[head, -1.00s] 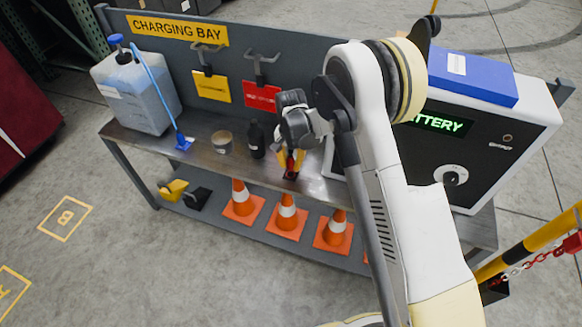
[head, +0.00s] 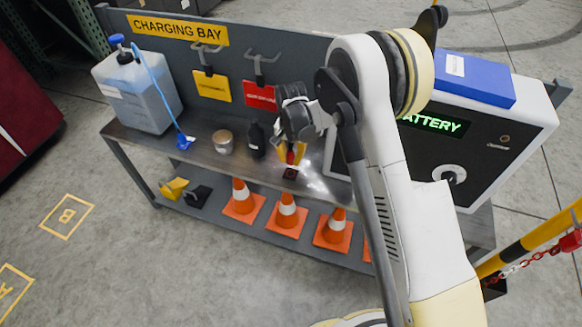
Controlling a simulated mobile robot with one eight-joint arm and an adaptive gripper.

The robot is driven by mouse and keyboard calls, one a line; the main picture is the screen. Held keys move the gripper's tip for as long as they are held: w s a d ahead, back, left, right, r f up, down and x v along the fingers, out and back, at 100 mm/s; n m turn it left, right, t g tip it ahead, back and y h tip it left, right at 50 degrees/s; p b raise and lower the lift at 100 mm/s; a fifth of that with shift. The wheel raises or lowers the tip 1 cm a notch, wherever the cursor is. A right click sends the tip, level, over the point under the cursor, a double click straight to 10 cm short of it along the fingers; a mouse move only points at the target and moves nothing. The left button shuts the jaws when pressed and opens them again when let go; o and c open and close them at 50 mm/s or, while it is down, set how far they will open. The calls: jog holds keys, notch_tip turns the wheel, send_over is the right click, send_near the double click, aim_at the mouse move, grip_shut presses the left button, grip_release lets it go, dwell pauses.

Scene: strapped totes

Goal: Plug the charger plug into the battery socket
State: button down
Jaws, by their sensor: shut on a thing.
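My gripper (head: 291,158) is shut on a small red piece, likely the charger plug (head: 290,157), whose shape is mostly hidden between the yellow fingertips. It is held a little above the front of the metal bench. A small dark square (head: 290,174) lies on the bench just below it. The battery unit (head: 497,172) is a white-edged box with a black front at the right end of the bench, with a lit green BATTERY sign (head: 434,123). A round dark fitting with a pale ring (head: 453,174) is on its front; I cannot tell whether it is the socket. My arm hides the unit's left part.
A jug (head: 135,85) with a blue hose, a tin (head: 223,141) and a black bottle (head: 255,140) stand left on the bench (head: 190,157). Hooks with yellow and red tags hang behind. A blue case (head: 472,78) lies on the unit. Orange cones (head: 287,210) stand below.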

aim_at(291, 147)
jog(key=shift+r+p, duration=1.6)
jog(key=shift+r, duration=1.45)
